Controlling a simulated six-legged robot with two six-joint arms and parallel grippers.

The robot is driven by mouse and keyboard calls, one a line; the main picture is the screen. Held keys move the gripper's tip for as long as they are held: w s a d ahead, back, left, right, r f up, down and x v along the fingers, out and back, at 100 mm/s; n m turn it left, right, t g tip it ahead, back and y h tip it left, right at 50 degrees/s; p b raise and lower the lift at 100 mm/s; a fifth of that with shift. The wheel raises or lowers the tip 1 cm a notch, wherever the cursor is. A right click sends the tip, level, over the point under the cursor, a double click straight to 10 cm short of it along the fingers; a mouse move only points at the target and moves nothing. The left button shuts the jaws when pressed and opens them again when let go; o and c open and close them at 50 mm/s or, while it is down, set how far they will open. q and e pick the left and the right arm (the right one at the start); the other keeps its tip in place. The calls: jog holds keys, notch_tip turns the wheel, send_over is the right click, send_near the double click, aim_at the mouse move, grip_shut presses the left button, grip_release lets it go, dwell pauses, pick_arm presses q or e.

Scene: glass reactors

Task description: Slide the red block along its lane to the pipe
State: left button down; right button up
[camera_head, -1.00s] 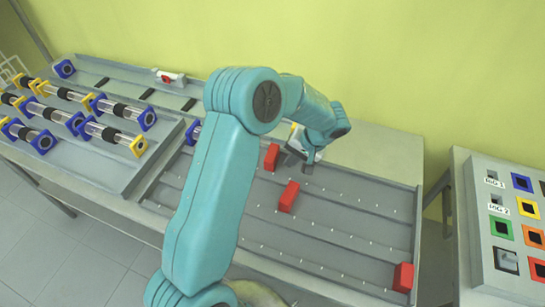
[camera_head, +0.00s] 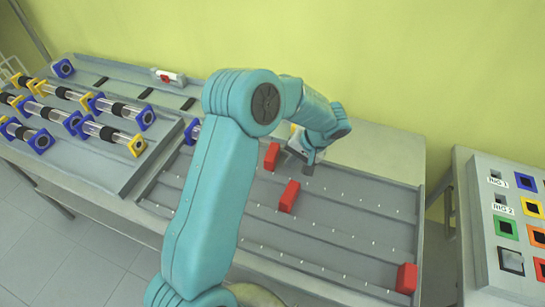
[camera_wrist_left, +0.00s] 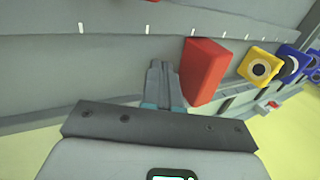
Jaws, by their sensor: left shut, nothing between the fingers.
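A red block (camera_head: 271,156) sits in the farthest lane of the grey laned tray (camera_head: 345,190). A second red block (camera_head: 289,196) sits in a middle lane and a third (camera_head: 406,278) at the near right end. My left gripper (camera_head: 303,162) is shut and empty, just right of the far block. In the left wrist view the closed fingers (camera_wrist_left: 163,82) point down the lane beside the red block (camera_wrist_left: 205,70); I cannot tell whether they touch. Beyond the block there is a pipe's yellow end (camera_wrist_left: 260,67). My left arm hides much of the tray's left part. My right gripper is not in view.
A left tray (camera_head: 118,178) holds several clear pipes with blue and yellow ends. A small white part with red (camera_head: 168,76) lies at the back. A panel with coloured buttons (camera_head: 510,230) stands at the right. The lanes right of my gripper are largely clear.

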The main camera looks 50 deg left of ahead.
aim_at(271, 151)
pick_arm(q)
jog(key=shift+s+a, duration=0.1)
jog(key=shift+a, duration=0.05)
jog(key=shift+s+a+b, duration=0.15)
jog(key=shift+s+a, duration=0.15)
jog(key=shift+a, duration=0.2)
jog(key=shift+s+a+b, duration=0.15)
jog(key=shift+s+a, duration=0.1)
jog(key=shift+a, duration=0.2)
jog(key=shift+s+a+b, duration=0.25)
jog(key=shift+s+a, duration=0.25)
jog(key=shift+a, duration=0.35)
jog(key=shift+s+a+b, duration=0.2)
jog(key=shift+s+a, duration=0.25)
jog(key=shift+a, duration=0.4)
jog(key=shift+s+a, duration=0.1)
jog(key=shift+a, duration=0.15)
jog(key=shift+s+a+b, duration=0.2)
jog(key=shift+s+a, duration=0.3)
jog(key=shift+a, duration=0.4)
jog(key=shift+s+a+b, duration=0.15)
jog(key=shift+s+a, duration=0.35)
jog(key=shift+a, duration=0.45)
jog(key=shift+s+a+b, duration=0.2)
jog(key=shift+s+a, duration=0.3)
jog(key=shift+a, duration=0.4)
jog(key=shift+w+d, duration=0.1)
